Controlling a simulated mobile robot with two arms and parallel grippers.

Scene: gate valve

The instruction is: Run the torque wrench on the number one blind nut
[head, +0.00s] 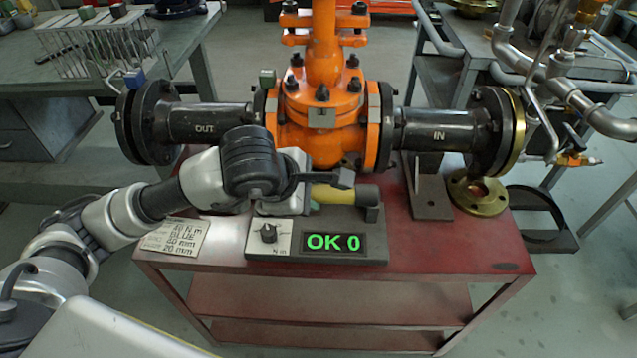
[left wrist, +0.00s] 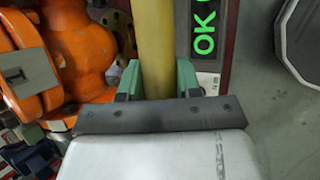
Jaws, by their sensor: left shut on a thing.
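The torque wrench (head: 335,194) lies in a cradle at the back of its stand, its yellow handle showing. My left gripper (head: 312,190) is shut on this handle; in the left wrist view its green fingers (left wrist: 157,80) sit on both sides of the yellow handle (left wrist: 154,45). The wrench's head end is hidden behind my wrist. The black blind flange (head: 135,122) closes the valve's OUT end at the left, with a blue block (head: 134,78) at its top edge. Its individual nuts are too small to tell apart. My right gripper is out of view.
The orange gate valve (head: 322,110) stands on the red cart (head: 430,250). A printed card (head: 175,236) mentions BLUE. A brass flange (head: 478,192) lies at the right. The cart's front right is clear.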

